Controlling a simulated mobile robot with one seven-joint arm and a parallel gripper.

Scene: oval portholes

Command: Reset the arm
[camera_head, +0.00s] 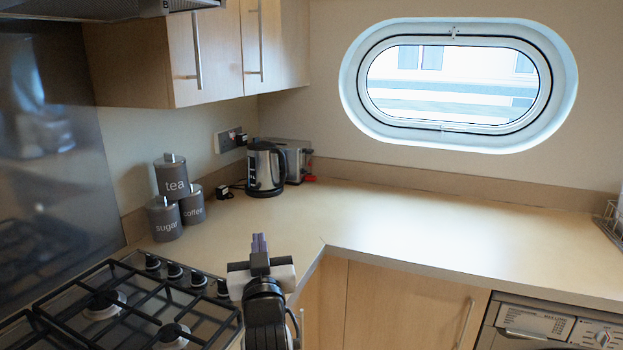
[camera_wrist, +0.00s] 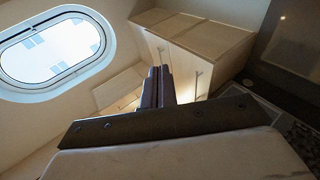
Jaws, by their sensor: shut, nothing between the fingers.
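My gripper (camera_head: 260,243) is low in the middle of the head view, by the inner corner of the worktop (camera_head: 400,220) and to the right of the gas hob. Its fingers are shut against each other with nothing between them. In the wrist view the closed fingers (camera_wrist: 158,87) show in the middle, with wooden cupboards and the oval porthole behind them. My gripper appears clear of all objects around it.
A gas hob (camera_head: 115,310) lies at the lower left. Grey canisters (camera_head: 171,180), a kettle (camera_head: 265,169) and a toaster (camera_head: 297,160) stand towards the back. Cupboards (camera_head: 200,60) hang above left. The worktop under the porthole (camera_head: 455,85) is mostly clear.

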